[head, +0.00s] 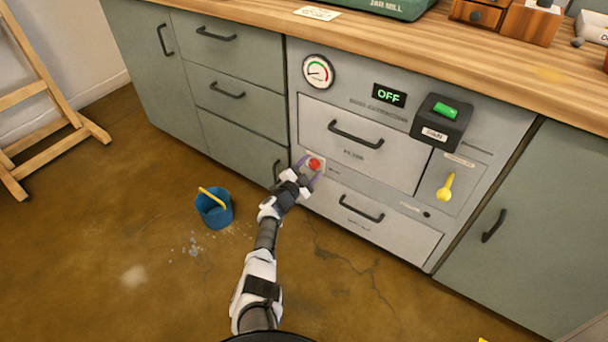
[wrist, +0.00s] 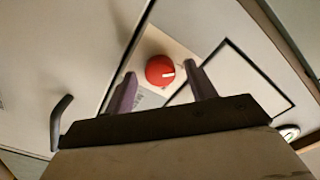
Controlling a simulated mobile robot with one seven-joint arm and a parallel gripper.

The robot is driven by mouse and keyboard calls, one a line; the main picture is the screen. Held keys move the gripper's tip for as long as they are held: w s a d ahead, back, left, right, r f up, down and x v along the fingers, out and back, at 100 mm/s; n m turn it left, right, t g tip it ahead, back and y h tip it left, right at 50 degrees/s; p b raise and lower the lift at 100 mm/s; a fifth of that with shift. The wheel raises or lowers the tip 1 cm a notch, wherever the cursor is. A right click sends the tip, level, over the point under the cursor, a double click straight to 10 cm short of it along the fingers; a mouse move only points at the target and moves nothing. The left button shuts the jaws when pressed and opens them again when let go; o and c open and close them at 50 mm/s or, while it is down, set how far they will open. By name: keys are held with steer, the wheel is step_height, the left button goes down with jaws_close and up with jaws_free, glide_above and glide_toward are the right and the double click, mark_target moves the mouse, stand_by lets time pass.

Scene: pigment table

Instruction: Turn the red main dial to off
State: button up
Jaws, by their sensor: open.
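The red main dial (head: 314,164) sits on the grey front panel, at the left edge between two drawers. In the wrist view the dial (wrist: 160,70) is round and red with a white pointer mark toward the right. My gripper (head: 308,172) is at the panel, right by the dial. In the wrist view its two purple fingers (wrist: 160,82) are spread, one on each side of the dial and a little below it in the picture. The gripper is open and holds nothing. I cannot tell whether a finger touches the dial.
The panel also has a round gauge (head: 318,71), a lit OFF sign (head: 389,95), a black box with a green switch (head: 445,110) and a yellow lever (head: 446,187). Drawer handles (head: 355,134) stick out nearby. A blue bucket (head: 214,212) stands on the floor left of my arm.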

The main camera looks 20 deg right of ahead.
steer(key=p+v, duration=0.6)
steer(key=v, duration=0.7)
steer(key=shift+s+a, duration=0.15)
steer(key=shift+s, duration=0.05)
